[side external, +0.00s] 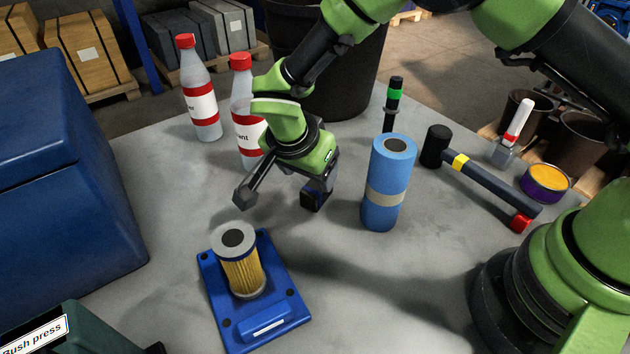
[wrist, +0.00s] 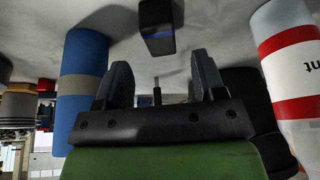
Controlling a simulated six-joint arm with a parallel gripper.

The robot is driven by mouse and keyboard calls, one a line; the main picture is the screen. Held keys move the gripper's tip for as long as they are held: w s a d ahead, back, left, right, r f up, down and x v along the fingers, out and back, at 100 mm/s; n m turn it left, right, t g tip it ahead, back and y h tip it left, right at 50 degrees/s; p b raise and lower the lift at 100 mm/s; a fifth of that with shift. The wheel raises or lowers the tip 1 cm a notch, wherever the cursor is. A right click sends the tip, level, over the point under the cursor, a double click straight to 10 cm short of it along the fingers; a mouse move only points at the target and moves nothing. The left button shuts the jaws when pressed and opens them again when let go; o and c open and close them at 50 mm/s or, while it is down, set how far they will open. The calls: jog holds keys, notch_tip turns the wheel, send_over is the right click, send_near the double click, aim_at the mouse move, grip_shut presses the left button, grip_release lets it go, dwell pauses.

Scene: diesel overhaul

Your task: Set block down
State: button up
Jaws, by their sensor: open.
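A small dark block with a blue band (side external: 313,199) is at the middle of the table in the side view, partly hidden by my gripper (side external: 285,188). It also shows in the wrist view (wrist: 158,28), beyond the fingertips and in line with the gap between them. My gripper in the wrist view (wrist: 162,78) has its fingers spread, with clear space between them. The block appears to rest on the tabletop, apart from the fingers in the wrist view.
A blue roll (side external: 388,185) stands right of my gripper, and two bottles (side external: 200,95) stand behind it. A filter (side external: 240,262) stands on a blue plate (side external: 285,285) at the front. A hammer (side external: 490,182) lies at the right. Bare table (side external: 400,290) shows front right.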

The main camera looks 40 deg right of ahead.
jog(key=s+d+r+n+t+y, duration=0.1)
jog(key=s+d+r+n+y, duration=0.2)
jog(key=r, duration=0.8)
jog(key=s+d+r+n+y, duration=0.1)
jog(key=s+d+r, duration=0.35)
jog(key=r, duration=0.55)
jog(key=s+d+r+n+t+y, duration=0.1)
jog(key=s+n+t, duration=0.1)
jog(key=s, duration=0.4)
jog(key=s+d+r+n+t+y, duration=0.1)
jog(key=s+d+r+n+t, duration=0.1)
jog(key=s, duration=0.5)
jog(key=shift+r+n, duration=0.2)
jog(key=shift+n, duration=0.6)
jog(key=shift+s, duration=0.1)
